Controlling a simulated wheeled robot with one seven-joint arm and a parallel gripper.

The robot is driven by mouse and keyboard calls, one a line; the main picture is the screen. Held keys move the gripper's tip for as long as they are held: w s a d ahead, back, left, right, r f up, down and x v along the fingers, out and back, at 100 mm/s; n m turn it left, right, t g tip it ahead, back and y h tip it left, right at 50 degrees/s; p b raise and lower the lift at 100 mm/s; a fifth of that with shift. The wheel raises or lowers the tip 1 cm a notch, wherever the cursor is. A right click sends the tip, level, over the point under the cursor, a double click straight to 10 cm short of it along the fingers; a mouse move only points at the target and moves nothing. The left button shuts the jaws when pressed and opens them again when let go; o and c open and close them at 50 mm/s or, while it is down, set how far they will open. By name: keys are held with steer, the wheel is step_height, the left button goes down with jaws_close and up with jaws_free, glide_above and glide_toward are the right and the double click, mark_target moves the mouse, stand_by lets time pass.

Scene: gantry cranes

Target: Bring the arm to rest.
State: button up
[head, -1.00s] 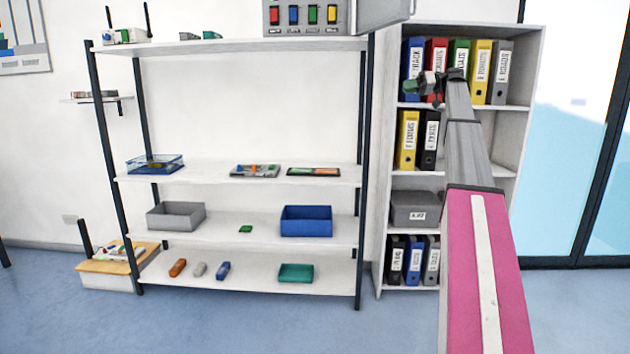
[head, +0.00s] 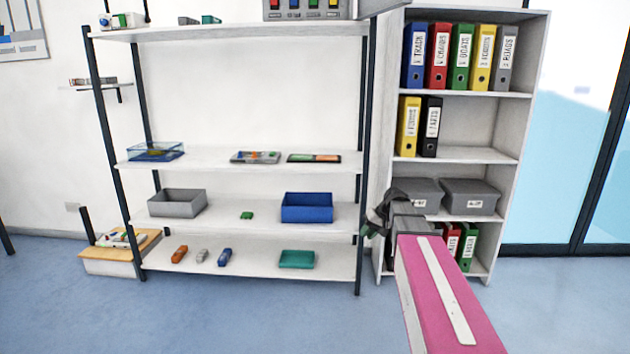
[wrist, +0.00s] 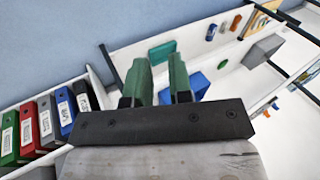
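My arm reaches in from the lower right of the head view, its pink link (head: 452,300) in front of the bookcase's lower part. My gripper (head: 368,230) is beside the bookcase's left edge, near the right post of the open shelf. It is seen small and partly side-on there. In the wrist view my gripper (wrist: 160,68) shows two green fingers with a gap between them and nothing held.
The open shelf (head: 240,222) holds a blue bin (head: 307,208), a grey bin (head: 178,202) and a teal tray (head: 297,260). The bookcase (head: 478,157) holds binders and grey boxes, partly hidden by my arm. Floor in front is clear.

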steer(key=s+f+h, duration=0.3)
steer(key=s+f, duration=0.4)
steer(key=s, duration=0.4)
steer(key=s+a+f+m+g+h, duration=0.1)
steer(key=s+f+h, duration=0.1)
steer(key=s+f, duration=0.6)
steer(key=s, duration=0.4)
steer(key=shift+f+h, duration=0.15)
steer(key=shift+h, duration=0.25)
